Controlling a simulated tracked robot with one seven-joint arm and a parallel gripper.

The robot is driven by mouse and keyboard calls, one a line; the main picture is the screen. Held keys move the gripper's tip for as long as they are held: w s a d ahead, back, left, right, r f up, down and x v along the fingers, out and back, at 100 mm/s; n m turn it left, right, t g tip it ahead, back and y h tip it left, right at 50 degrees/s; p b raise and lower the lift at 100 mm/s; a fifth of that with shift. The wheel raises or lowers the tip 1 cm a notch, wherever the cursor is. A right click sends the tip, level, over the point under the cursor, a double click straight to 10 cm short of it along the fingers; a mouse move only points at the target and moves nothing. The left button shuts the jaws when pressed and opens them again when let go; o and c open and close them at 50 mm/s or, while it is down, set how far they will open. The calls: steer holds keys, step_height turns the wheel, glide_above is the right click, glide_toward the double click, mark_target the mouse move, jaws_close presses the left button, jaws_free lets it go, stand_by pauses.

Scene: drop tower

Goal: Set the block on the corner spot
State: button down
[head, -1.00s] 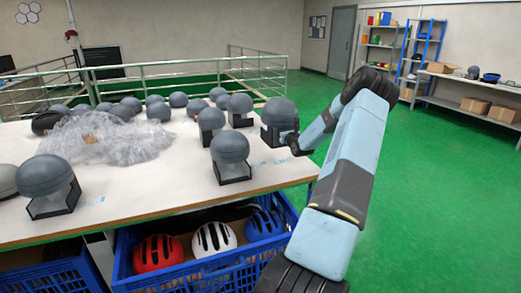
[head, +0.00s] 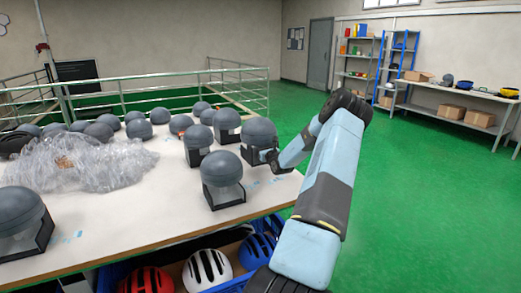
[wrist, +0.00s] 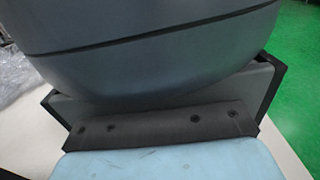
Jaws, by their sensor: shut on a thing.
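The block is a dark grey dome-topped form (head: 258,132) on a black-framed base, at the table's right edge in the head view. My gripper (head: 268,158) is shut on its base from the right. In the wrist view the grey dome (wrist: 150,50) fills the top, above the base and a dark bolted strip (wrist: 160,126). The block looks upright; whether it touches the table is hidden. Small blue marks (head: 278,180) lie on the white tabletop near the right corner; I cannot tell whether they mark the corner spot.
Similar domed blocks stand close by, one in front (head: 222,172) and one behind to the left (head: 198,134). Crumpled clear wrap (head: 75,162) covers the table's left middle. A blue crate (head: 215,284) of helmets sits below the front edge. Green floor (head: 420,200) is open on the right.

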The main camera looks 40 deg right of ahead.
steer(key=shift+f, duration=2.95)
steer(key=c, duration=1)
jaws_free()
steer(key=shift+a+f, duration=0.1)
steer(key=shift+c, duration=0.2)
steer(key=shift+s, duration=0.1)
steer(key=v, duration=1.2)
